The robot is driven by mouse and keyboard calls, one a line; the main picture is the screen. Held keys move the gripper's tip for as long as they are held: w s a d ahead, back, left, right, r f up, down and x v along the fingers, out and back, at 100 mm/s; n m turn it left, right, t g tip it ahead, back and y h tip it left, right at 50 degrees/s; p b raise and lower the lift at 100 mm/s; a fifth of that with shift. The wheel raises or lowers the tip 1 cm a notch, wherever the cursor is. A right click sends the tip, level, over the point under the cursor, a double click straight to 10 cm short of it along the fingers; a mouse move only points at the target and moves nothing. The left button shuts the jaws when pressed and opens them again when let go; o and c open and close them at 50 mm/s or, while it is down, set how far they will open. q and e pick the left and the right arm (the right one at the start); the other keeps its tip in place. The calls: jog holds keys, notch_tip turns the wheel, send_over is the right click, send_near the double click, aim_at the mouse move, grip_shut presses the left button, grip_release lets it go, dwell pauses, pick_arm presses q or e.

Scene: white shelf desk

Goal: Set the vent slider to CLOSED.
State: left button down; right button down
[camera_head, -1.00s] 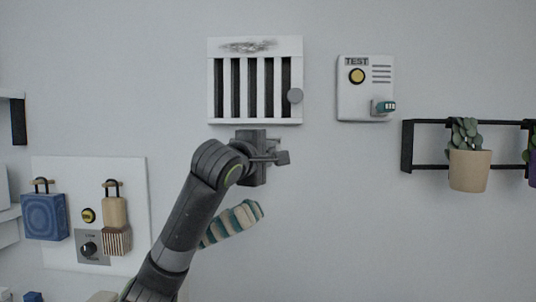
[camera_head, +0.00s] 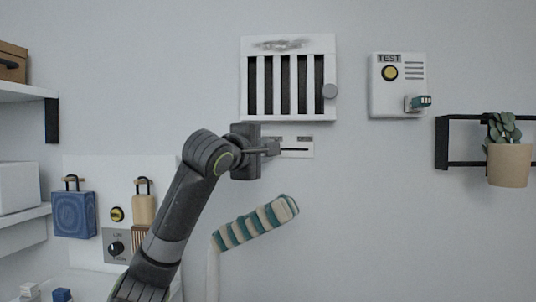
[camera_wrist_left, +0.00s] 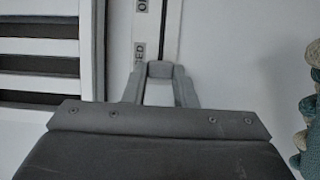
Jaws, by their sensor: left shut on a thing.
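The white slatted vent (camera_head: 288,116) is on the wall. Its slider plate (camera_head: 303,153) is just below it, with a dark horizontal slot, partly hidden by my left arm. My left gripper (camera_head: 273,147) is at the left part of the plate. In the left wrist view my gripper (camera_wrist_left: 160,84) is shut on a small grey slider knob (camera_wrist_left: 160,69), beside a label (camera_wrist_left: 139,52) whose letters seem to end in "ED". The slot (camera_wrist_left: 172,28) runs away from the knob to a second label starting with "O" (camera_wrist_left: 142,6). My right gripper is not in view.
A TEST box (camera_head: 397,99) hangs right of the vent. A teal and cream striped object (camera_head: 255,222) stands below the gripper and shows at right in the wrist view (camera_wrist_left: 309,110). A potted plant (camera_head: 509,164) is at right.

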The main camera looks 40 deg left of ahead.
pick_arm(q)
jog(key=c, duration=1.2)
grip_release()
jog(key=shift+a, duration=0.15)
jog(key=shift+o, duration=0.2)
pick_arm(e)
jog(key=shift+d+r, duration=0.1)
jog(key=shift+d, duration=0.2)
pick_arm(q)
jog(key=s+d+b, duration=0.2)
jog(key=s+b, duration=0.5)
jog(key=s, duration=1)
jog(key=shift+d+b, duration=0.4)
pick_arm(e)
notch_tip(320, 180, down, 8)
jog(key=shift+a, duration=0.15)
